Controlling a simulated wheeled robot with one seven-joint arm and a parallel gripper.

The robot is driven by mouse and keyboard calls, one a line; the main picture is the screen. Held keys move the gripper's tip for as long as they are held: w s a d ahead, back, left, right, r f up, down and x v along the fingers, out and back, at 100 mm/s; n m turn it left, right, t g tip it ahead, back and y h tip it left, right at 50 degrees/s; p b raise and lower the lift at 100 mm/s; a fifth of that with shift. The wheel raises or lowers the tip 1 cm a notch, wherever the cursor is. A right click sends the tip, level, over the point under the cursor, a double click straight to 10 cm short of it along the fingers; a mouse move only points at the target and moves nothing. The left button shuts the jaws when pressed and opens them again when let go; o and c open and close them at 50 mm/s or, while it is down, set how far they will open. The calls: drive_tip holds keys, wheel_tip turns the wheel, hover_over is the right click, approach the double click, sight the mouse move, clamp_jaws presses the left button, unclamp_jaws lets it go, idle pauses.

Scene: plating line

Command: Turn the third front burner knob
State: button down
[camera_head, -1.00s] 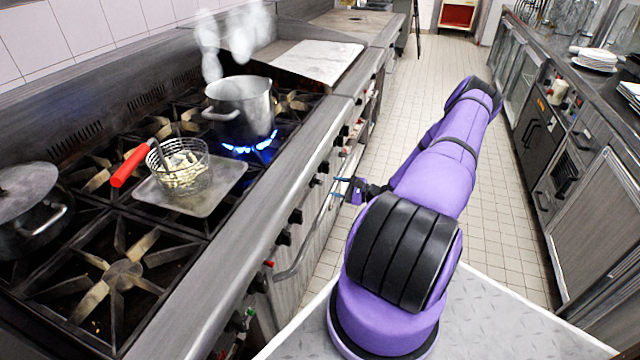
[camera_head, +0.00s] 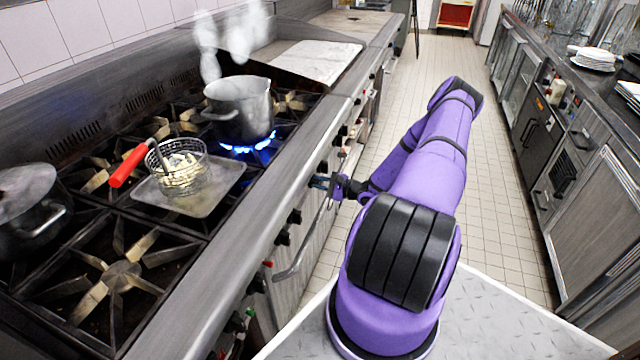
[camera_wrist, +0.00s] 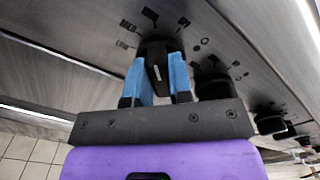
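The front of the stove carries a row of black knobs. In the wrist view, one black knob (camera_wrist: 157,53) sits between the two blue fingertips of my gripper (camera_wrist: 160,78), one finger on each side of its grip. Whether both fingers press on it is not clear. In the head view, my gripper (camera_head: 318,183) is at the stove's front panel, and the knob there is largely hidden by it. Other knobs show nearer the camera (camera_head: 283,238) and farther along (camera_head: 338,141). In the wrist view, another knob (camera_wrist: 213,80) is just right of the gripper.
A steaming pot (camera_head: 240,108) stands over a lit blue flame. A fry basket with a red handle (camera_head: 128,165) rests on a metal tray (camera_head: 215,200). A rail (camera_head: 300,263) runs below the knobs. The tiled aisle (camera_head: 500,200) to the right is clear.

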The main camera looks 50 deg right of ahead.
drive_tip(key=shift+m, duration=0.3)
drive_tip(key=m, duration=0.3)
drive_tip(key=shift+m, duration=0.4)
drive_tip(key=shift+d+m, duration=0.15)
drive_tip(key=shift+m, duration=2.05)
drive_tip(key=c, duration=1)
unclamp_jaws()
drive_tip(key=v, duration=1)
drive_tip(key=shift+s+d, duration=0.15)
drive_tip(key=shift+s, duration=0.2)
